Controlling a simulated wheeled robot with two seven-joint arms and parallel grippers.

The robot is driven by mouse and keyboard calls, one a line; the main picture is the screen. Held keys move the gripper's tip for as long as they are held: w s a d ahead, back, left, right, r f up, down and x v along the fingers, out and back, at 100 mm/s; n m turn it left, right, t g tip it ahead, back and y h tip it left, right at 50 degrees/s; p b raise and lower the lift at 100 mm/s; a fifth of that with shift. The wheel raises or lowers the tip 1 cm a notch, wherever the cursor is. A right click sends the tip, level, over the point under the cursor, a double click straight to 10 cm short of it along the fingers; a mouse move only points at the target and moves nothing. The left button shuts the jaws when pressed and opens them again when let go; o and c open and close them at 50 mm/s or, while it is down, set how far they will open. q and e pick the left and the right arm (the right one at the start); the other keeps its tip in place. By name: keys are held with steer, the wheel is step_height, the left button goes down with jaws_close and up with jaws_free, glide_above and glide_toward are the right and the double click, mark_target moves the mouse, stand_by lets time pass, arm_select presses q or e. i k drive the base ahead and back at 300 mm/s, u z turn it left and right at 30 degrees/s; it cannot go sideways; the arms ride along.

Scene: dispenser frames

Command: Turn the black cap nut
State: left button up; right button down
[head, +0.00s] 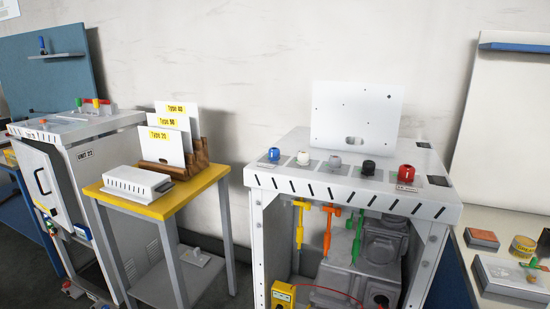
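The black cap nut (368,167) sits on the white top of the dispenser frame (320,188) in the head view. It is in a row with a blue cap nut (273,154), a light grey one (303,158), a blue-grey one (335,162) and a larger red one (406,173). The black one is between the blue-grey and the red one. Neither of my grippers is in view.
A white panel (355,112) stands upright behind the row. Colored valves (326,235) hang inside the open frame below. A yellow-topped table (195,195) with a card rack (190,160) stands left. A bench (490,260) with small items stands right.

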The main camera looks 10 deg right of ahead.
mark_target(367, 167)
steer(key=k, duration=0.5)
steer(key=z, duration=1.65)
steer(key=i, duration=0.9)
steer(key=u, duration=2.1)
